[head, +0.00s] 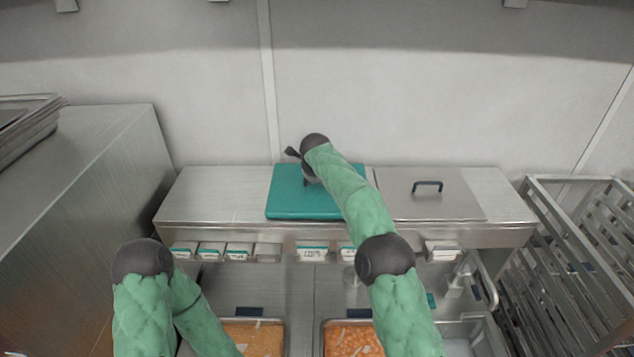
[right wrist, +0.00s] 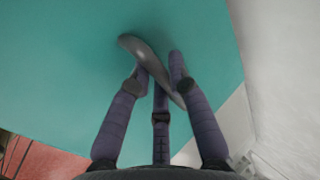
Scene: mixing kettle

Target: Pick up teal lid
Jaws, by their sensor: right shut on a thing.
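The teal lid (head: 283,205) lies flat on the metal counter against the back wall, left of a steel lid. It fills most of the right wrist view (right wrist: 70,80). My right gripper (head: 308,183) reaches down over the teal lid, partly hidden by my own wrist in the head view. In the right wrist view my right gripper (right wrist: 160,75) has its fingers closed around the lid's dark curved handle (right wrist: 133,45). I cannot tell any gap between lid and counter. My left arm is low at the left, and its gripper is out of the frame.
A steel lid with a dark handle (head: 427,187) sits right of the teal lid. Labelled containers (head: 240,250) line the counter's front edge. Food pans (head: 350,335) stand below. A steel rack (head: 575,250) stands at right, and a steel cabinet (head: 80,190) at left.

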